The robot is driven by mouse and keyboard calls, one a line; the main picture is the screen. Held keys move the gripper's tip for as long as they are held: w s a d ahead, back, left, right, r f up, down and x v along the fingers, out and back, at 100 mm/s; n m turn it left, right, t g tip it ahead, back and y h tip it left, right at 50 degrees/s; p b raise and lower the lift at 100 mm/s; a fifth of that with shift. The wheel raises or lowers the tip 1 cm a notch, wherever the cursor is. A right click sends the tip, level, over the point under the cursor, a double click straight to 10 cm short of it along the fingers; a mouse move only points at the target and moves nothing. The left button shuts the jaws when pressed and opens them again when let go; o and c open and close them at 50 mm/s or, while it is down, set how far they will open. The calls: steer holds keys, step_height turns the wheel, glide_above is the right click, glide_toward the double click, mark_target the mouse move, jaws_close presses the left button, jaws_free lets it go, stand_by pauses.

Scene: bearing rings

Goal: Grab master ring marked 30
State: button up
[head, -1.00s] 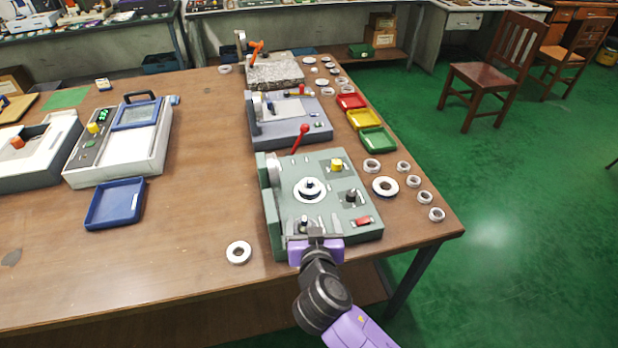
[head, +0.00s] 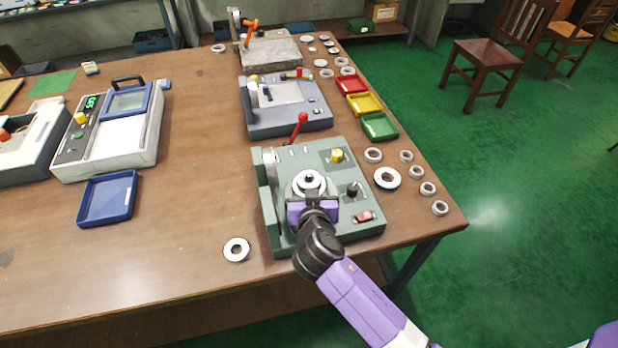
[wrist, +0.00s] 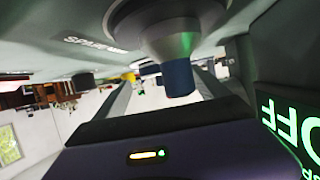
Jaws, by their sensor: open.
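My gripper (head: 310,196), with a purple body, is over the green bench gauge (head: 284,228), close to the pale ring (head: 322,187) around its central post. The jaws are open. In the wrist view the post's dark blue tip (wrist: 178,78) shows between the two grey fingers, with a pale round part (wrist: 170,35) behind it. I cannot tell whether the fingers touch anything. Other loose rings are a large one (head: 376,179) right of the gauge and one (head: 228,252) at the table's front left. I cannot read a 30 on any ring.
The gauge has a red-knobbed lever (head: 302,118), a yellow knob (head: 337,155) and a black knob (head: 352,189). Several small rings line the right edge, near red, yellow and green trays (head: 380,126).

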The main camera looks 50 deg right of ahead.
mark_target(309, 179)
steer(key=x, duration=0.3)
steer(key=shift+w+d, duration=0.1)
steer(key=shift+d, duration=0.05)
steer(key=c, duration=1.7)
steer(key=shift+r, duration=0.1)
jaws_close()
steer(key=shift+r, duration=0.1)
